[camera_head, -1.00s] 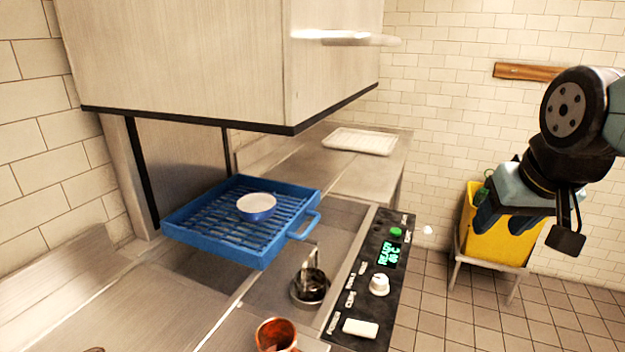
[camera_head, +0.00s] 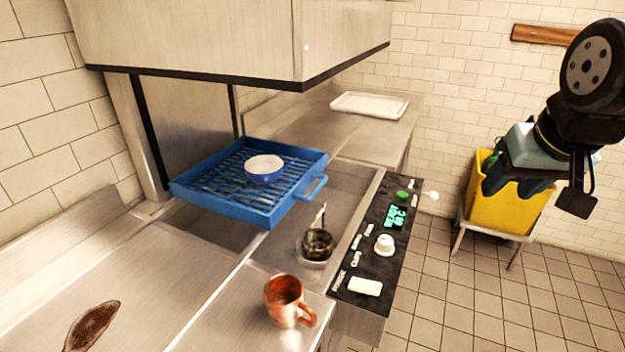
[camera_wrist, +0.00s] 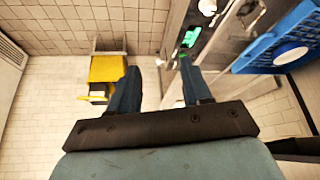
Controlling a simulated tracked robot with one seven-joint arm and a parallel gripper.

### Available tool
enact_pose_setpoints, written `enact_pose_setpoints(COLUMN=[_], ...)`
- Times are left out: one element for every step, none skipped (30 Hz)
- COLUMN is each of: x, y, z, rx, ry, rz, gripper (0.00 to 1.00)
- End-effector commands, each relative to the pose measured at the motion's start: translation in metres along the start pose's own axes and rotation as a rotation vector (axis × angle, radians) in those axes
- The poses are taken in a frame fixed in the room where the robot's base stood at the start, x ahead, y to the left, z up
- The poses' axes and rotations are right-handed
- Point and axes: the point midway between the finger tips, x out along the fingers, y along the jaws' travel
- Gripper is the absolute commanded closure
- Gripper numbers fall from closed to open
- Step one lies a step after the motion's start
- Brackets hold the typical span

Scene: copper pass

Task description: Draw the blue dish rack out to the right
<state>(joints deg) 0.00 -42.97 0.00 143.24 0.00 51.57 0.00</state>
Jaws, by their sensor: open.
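The blue dish rack (camera_head: 228,205) sits under the raised metal hood at the left of the head view, with a handle (camera_head: 313,188) on its right side. A blue bowl with a white inside (camera_head: 264,169) stands in the rack. The rack also shows at the upper right of the wrist view (camera_wrist: 262,55), with the bowl (camera_wrist: 291,56) in it. My gripper (camera_head: 520,190) is at the right of the head view, well apart from the rack. In the wrist view its two fingers (camera_wrist: 158,90) are spread with nothing between them.
A control panel (camera_head: 372,262) with a knob and green display runs along the counter's right edge. A copper mug (camera_head: 283,298) and a black strainer basket (camera_head: 317,245) are near it. A yellow bin (camera_head: 500,207) stands behind my gripper. A white tray (camera_head: 370,105) lies at the back.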

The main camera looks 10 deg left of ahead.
Motion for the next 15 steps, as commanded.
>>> enact_pose_setpoints(x=[0.0, 0.0, 0.0, 0.0, 0.0, 0.0, 0.0, 0.0, 0.0, 0.0001, 0.0003, 0.0013, 0.0027, 0.0046, 0.0082], y=[0.0, 0.0, 0.0, 0.0, 0.0, 0.0, 0.0, 0.0, 0.0, -0.0001, -0.0004, -0.0014, -0.0026, -0.0041, -0.0069], z=[0.0, 0.0, 0.0, 0.0, 0.0, 0.0, 0.0, 0.0, 0.0, 0.0, -0.0001, -0.0003, -0.0002, -0.0002, 0.0], rx=[0.0, 0.0, 0.0, 0.0, 0.0, 0.0, 0.0, 0.0, 0.0, 0.0, 0.0, -0.001, -0.001, -0.001, -0.002], ry=[0.0, 0.0, 0.0, 0.0, 0.0, 0.0, 0.0, 0.0, 0.0, 0.0, -0.003, -0.008, -0.015, -0.025, -0.043], rz=[0.0, 0.0, 0.0, 0.0, 0.0, 0.0, 0.0, 0.0, 0.0, -0.001, -0.002, -0.008, -0.015, -0.024, -0.039], gripper=[0.52, 0.52, 0.52, 0.52, 0.52, 0.52, 0.52, 0.52, 0.53, 0.56, 0.59, 0.62, 0.62, 0.62, 0.62])
